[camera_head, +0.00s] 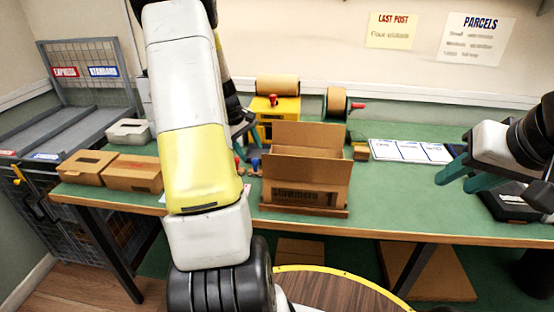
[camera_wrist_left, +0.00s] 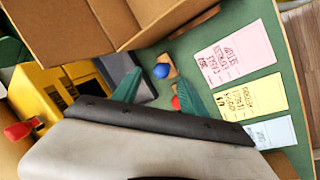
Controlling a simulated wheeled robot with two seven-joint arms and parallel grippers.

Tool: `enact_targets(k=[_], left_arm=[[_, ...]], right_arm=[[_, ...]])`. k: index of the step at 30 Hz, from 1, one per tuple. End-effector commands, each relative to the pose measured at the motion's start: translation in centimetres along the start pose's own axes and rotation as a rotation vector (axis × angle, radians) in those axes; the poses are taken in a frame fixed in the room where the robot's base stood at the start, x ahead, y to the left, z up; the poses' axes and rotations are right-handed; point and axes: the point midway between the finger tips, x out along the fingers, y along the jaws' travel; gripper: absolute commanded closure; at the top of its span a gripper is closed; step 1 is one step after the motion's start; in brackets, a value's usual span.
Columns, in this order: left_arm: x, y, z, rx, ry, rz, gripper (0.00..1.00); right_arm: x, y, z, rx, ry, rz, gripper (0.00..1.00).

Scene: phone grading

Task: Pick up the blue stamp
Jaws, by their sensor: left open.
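The blue stamp (camera_wrist_left: 161,71) shows in the left wrist view as a round blue knob by a small wooden block, close to the gap between my left fingertips. In the head view the blue stamp (camera_head: 255,163) stands just left of the open cardboard box. My left gripper (camera_wrist_left: 162,80) is open, with teal fingers spread and nothing held. In the head view the left gripper (camera_head: 246,132) is partly hidden by my arm. A red stamp (camera_wrist_left: 176,103) is beside the blue one, near the other finger. My right gripper (camera_head: 456,182) is open and empty at the right.
The open cardboard box (camera_head: 305,180) stands close to the stamps. A yellow machine (camera_head: 285,106) with a brown roll is behind. Coloured slips (camera_wrist_left: 234,52) lie on the green table (camera_head: 395,205). Two cardboard boxes (camera_head: 132,173) sit at the left. The table's middle right is clear.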

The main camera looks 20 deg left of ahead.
Motion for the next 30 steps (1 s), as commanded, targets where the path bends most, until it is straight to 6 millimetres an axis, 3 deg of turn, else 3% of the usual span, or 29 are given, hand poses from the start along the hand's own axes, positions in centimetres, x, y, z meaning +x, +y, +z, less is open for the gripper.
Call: enact_targets(k=[11, 20, 28, 30], left_arm=[[5.1, -0.4, 0.1, 0.002, -0.003, -0.001, 0.49], [5.7, -0.3, 0.0, 0.003, 0.000, 0.000, 0.49], [5.7, -0.3, 0.0, 0.003, 0.000, 0.000, 0.99], [5.7, -0.3, 0.0, 0.003, 0.000, 0.000, 1.00]], right_arm=[[0.0, 0.0, 0.0, 0.000, 0.000, 0.000, 0.64], [0.0, 0.0, 0.0, 0.000, 0.000, 0.000, 0.64], [0.0, 0.0, 0.0, 0.000, 0.000, 0.000, 0.64], [0.0, 0.0, 0.0, 0.000, 0.000, 0.000, 0.64]])
